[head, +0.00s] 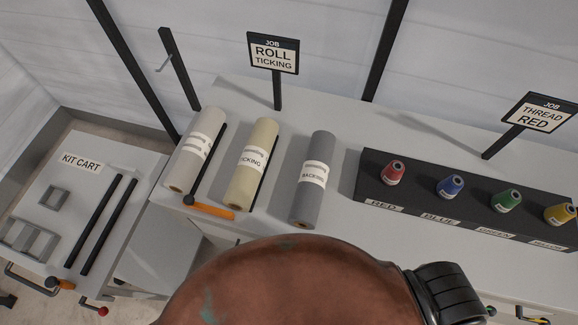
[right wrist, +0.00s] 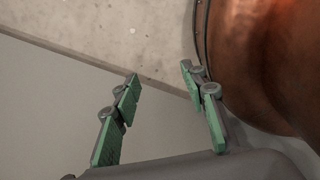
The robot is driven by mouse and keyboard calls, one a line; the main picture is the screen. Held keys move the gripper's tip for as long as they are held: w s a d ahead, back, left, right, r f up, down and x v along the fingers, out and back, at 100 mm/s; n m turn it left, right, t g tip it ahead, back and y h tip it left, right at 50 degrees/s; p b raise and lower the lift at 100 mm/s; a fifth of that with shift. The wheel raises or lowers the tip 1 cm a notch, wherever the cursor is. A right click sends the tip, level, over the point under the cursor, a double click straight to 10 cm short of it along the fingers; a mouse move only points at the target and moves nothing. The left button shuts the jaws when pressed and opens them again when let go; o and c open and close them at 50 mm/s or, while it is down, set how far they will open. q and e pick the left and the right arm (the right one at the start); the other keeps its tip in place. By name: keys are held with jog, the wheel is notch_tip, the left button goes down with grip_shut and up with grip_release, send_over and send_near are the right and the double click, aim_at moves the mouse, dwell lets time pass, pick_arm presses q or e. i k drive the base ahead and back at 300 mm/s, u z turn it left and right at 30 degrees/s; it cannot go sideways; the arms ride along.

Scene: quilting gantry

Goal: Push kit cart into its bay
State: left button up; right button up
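The kit cart (head: 110,163) stands at the left in the head view, beside the grey bench. Its pale top carries a label reading KIT CART, several small grey trays (head: 55,197) and two black bars (head: 108,224). A dark handle (head: 30,282) shows along its front edge, with an orange-and-black part and a red knob near it. The bay itself cannot be made out. My right gripper (right wrist: 158,78) is open in the right wrist view, its green fingers apart with nothing between them. My left gripper is not in view.
The bench (head: 330,110) holds three fabric rolls (head: 248,165), an orange-handled tool (head: 208,211) and a black rack (head: 430,190) of colored thread spools. Signs read ROLL TICKING (head: 273,54) and THREAD RED (head: 540,112). My own copper-colored body blocks the lower middle.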

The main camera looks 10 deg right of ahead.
aim_at(88, 219)
jog(key=z, duration=1.75)
jog(key=k, duration=1.2)
jog(key=u, duration=1.25)
jog(key=i, duration=1)
jog(key=z, duration=0.1)
jog(key=k, duration=1.35)
jog(key=u, duration=1.4)
